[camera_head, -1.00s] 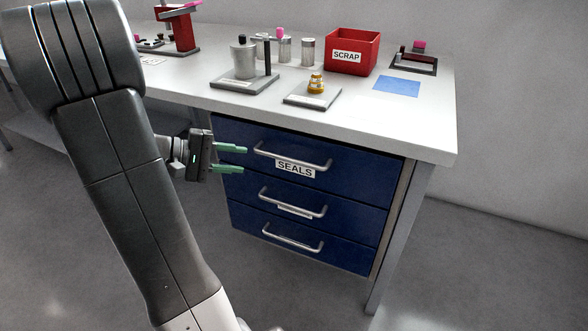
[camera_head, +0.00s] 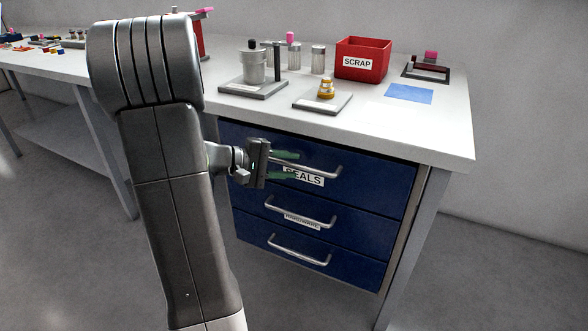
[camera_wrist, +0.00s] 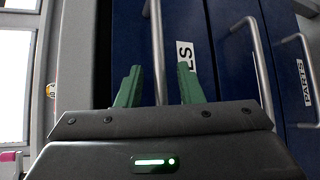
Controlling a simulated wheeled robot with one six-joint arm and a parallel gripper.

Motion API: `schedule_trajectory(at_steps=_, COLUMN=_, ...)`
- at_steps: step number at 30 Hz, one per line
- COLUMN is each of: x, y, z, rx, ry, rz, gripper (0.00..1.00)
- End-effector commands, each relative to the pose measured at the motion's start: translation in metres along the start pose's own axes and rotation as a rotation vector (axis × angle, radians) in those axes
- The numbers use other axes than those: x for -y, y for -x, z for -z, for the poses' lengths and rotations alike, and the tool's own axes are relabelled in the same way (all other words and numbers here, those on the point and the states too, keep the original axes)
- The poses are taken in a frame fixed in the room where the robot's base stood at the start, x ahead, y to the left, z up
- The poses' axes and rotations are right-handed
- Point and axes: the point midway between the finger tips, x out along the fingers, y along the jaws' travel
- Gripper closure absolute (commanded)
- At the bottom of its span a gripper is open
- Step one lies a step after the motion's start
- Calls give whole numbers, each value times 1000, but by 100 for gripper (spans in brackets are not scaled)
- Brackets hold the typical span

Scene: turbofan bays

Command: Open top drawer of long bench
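The long bench (camera_head: 440,125) has a blue drawer unit under its right end. Its top drawer (camera_head: 375,180) is shut and carries a SEALS label, partly hidden by my gripper. The top drawer's silver bar handle (camera_head: 325,174) runs across its front. My gripper (camera_head: 285,165) is in front of the handle's left part, with its green fingers apart. In the wrist view the handle (camera_wrist: 157,50) passes between the open green fingers (camera_wrist: 158,85) or just beyond their tips; I cannot tell whether they touch it.
Two more shut drawers with bar handles, the middle (camera_head: 350,220) and the bottom (camera_head: 340,259), lie below. On the bench top are a red SCRAP bin (camera_head: 375,60), a grey fixture with a canister (camera_head: 252,68) and a blue mat (camera_head: 410,94). The floor before the drawers is clear.

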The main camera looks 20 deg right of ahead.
Motion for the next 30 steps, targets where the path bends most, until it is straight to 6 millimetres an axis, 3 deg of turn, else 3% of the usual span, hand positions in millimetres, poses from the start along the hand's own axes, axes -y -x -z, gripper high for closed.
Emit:
schedule_trajectory(at_steps=6, x=0, y=-18, z=0, rx=0, ry=0, rz=0, gripper=66)
schedule_trajectory(at_steps=16, x=0, y=-20, z=0, rx=0, ry=1, rz=0, gripper=66)
schedule_trajectory(at_steps=21, x=0, y=-20, z=0, rx=0, ry=1, rz=0, gripper=98)
schedule_trajectory(at_steps=30, x=0, y=-19, z=-1, rx=-1, ry=1, rz=0, gripper=100)
